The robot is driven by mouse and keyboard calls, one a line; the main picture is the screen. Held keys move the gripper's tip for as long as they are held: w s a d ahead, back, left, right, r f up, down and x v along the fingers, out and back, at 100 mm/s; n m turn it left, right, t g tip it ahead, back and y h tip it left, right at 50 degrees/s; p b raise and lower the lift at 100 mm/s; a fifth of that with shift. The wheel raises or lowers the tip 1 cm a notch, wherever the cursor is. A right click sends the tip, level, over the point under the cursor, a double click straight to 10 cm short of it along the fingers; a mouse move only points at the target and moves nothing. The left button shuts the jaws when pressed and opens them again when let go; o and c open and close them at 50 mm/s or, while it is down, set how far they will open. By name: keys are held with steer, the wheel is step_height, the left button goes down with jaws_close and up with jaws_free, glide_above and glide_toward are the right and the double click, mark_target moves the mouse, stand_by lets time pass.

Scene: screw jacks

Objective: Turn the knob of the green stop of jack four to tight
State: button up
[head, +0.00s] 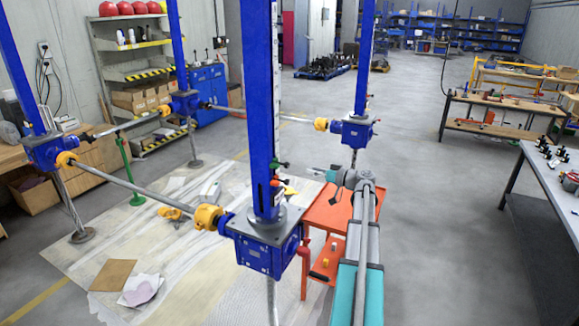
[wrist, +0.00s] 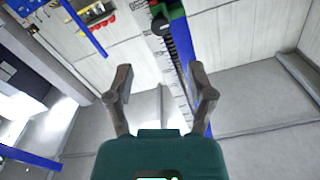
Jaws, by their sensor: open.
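The nearest jack has a tall blue column (head: 262,120); no number for it is readable. A small green stop (head: 277,164) sits on the column's right side, with a small red stop (head: 279,183) below it. In the wrist view the green stop (wrist: 179,30) shows at the top, with a round dark knob (wrist: 160,25) beside it, next to a scale strip. The knob's tightness cannot be told. My gripper (head: 322,181) is right of the column, apart from it. In the wrist view my gripper (wrist: 160,85) is open and empty, fingers spread below the knob in the picture.
The blue gearbox (head: 265,243) is under the near column. An orange cart (head: 328,212) stands behind my arm. Other blue jacks (head: 357,130) are joined by shafts (head: 135,187). A grey workbench (head: 555,185) stands at the right.

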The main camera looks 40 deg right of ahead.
mark_target(289, 165)
steer(key=x, duration=0.9)
steer(key=shift+w+a, duration=0.15)
steer(key=shift+w, duration=0.1)
jaws_close()
